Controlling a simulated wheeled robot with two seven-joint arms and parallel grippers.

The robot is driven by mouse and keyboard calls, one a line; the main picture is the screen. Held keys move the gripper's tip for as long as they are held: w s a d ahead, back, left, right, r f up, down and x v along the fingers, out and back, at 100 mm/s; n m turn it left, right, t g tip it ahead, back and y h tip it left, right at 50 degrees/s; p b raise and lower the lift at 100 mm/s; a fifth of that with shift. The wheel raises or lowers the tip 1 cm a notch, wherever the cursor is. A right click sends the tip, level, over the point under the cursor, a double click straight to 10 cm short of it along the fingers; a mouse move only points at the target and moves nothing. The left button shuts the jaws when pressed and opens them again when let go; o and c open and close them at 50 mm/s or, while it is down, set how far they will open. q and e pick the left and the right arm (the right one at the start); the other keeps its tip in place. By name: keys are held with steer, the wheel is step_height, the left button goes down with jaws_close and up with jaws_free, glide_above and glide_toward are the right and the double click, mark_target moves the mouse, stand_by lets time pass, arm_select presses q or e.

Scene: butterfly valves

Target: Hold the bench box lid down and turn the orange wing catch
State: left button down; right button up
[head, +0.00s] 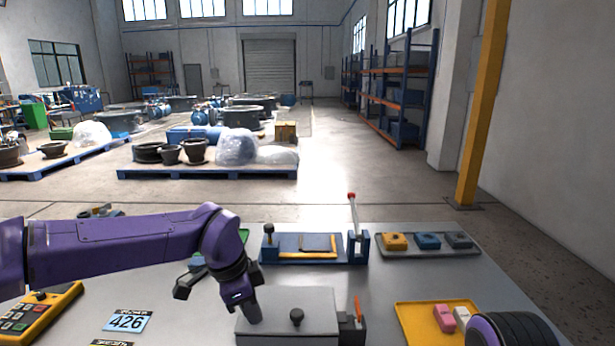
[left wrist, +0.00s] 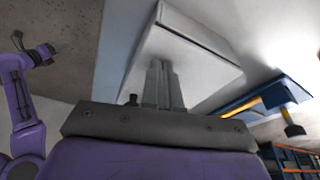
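The bench box (head: 270,338) is grey, with a flat lid (head: 315,299) that carries a black knob (head: 296,317). The orange wing catch (head: 358,307) stands upright on a dark block at the box's right side. My left gripper (head: 252,313) points down at the left part of the lid. Its fingers (left wrist: 163,84) are together and empty in the left wrist view, close to the pale box (left wrist: 180,62); I cannot tell whether they touch it. My right arm (head: 510,330) shows at the lower right. Its dark end (left wrist: 46,53) is too small to read.
A blue fixture (head: 268,256) with a red-tipped lever (head: 352,205) stands behind the box. A grey tray (head: 468,232) holds coloured blocks. A yellow tray (head: 412,322) holds pink and white pieces right of the catch. A yellow keypad box (head: 62,297) is at left.

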steer(key=shift+f+b, duration=0.4)
steer(key=shift+f, duration=0.1)
stand_by(0.4)
